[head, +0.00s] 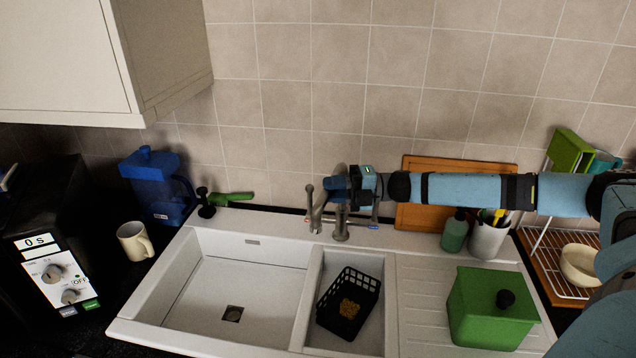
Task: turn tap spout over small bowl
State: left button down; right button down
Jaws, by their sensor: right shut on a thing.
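The metal tap (341,228) stands on the back rim of the white sink. A pale metal part of it, which looks like the spout (314,212), shows left of the tap body, near the back of the divider between the basins. The small bowl (374,330) is the narrow middle basin, with a black basket (334,312) in it. My right gripper (345,189) reaches in from the right and is shut at the top of the tap. Its fingers and my arm hide part of the tap, so the exact contact is unclear. My left gripper is not in view.
The large basin (240,285) is empty. A green box (488,308) stands on the drainer. A green bottle (455,232), a white utensil pot (488,238) and a wooden board (425,217) stand near my right arm.

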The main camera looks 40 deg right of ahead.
jog(key=shift+s+d+f+n+g+y+b, duration=0.15)
jog(key=shift+s+d+n+g+y+b, duration=0.55)
jog(key=shift+g, duration=0.4)
jog(key=shift+s+d+n+g+y+b, duration=0.4)
jog(key=shift+s+d+n+g+b, duration=0.3)
jog(key=shift+n+g, duration=0.25)
jog(key=shift+d+g, duration=0.3)
jog(key=shift+g, duration=0.25)
jog(key=shift+s+d+n, duration=0.1)
jog(key=shift+s+n, duration=0.05)
jog(key=shift+n, duration=0.1)
jog(key=shift+r+g, duration=0.2)
jog(key=shift+g, duration=0.1)
jog(key=c, duration=0.9)
grip_release()
jog(key=shift+c, duration=0.2)
